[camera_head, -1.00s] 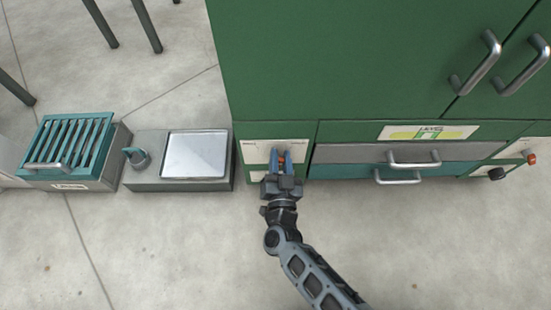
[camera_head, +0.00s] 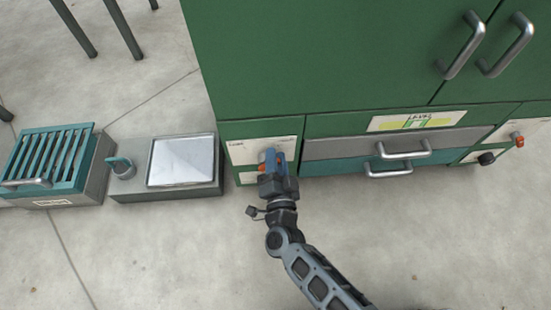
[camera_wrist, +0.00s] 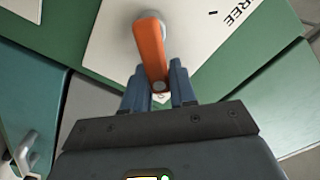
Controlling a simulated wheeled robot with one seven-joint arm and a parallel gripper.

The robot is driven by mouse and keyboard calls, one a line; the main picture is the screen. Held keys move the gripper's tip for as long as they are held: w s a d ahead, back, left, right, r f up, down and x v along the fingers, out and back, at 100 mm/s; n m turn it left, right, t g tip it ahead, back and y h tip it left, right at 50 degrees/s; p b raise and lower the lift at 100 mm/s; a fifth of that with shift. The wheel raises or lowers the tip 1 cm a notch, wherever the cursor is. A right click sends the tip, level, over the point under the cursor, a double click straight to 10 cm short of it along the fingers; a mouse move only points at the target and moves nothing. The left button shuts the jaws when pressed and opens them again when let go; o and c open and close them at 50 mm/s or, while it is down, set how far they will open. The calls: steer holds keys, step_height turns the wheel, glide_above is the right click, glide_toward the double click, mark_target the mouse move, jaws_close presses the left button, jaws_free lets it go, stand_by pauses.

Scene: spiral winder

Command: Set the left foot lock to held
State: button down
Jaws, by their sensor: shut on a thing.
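The left foot lock is an orange lever (camera_head: 262,163) on a white label plate (camera_head: 246,151) at the green cabinet's lower left corner. In the wrist view the lever (camera_wrist: 150,48) runs from a round grey pivot down between my blue fingertips. My gripper (camera_head: 271,161) is shut on the lever's free end; it also shows in the wrist view (camera_wrist: 158,84). The word "FREE" is printed on the plate (camera_wrist: 205,30), to the right of the lever there. Other markings are hidden or too small to read.
Two drawer handles (camera_head: 404,150) stick out to the right of my gripper. A black knob (camera_head: 487,158) and another orange lever (camera_head: 519,141) sit at the far right. A grey box with a silver plate (camera_head: 182,160) and a teal slatted crate (camera_head: 50,155) stand left. The front floor is clear.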

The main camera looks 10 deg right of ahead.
steer(key=shift+f, duration=0.1)
steer(key=c, duration=1)
jaws_free()
steer(key=shift+s, duration=0.1)
steer(key=s+p, duration=0.2)
steer(key=s, duration=0.5)
steer(key=shift+s, duration=0.35)
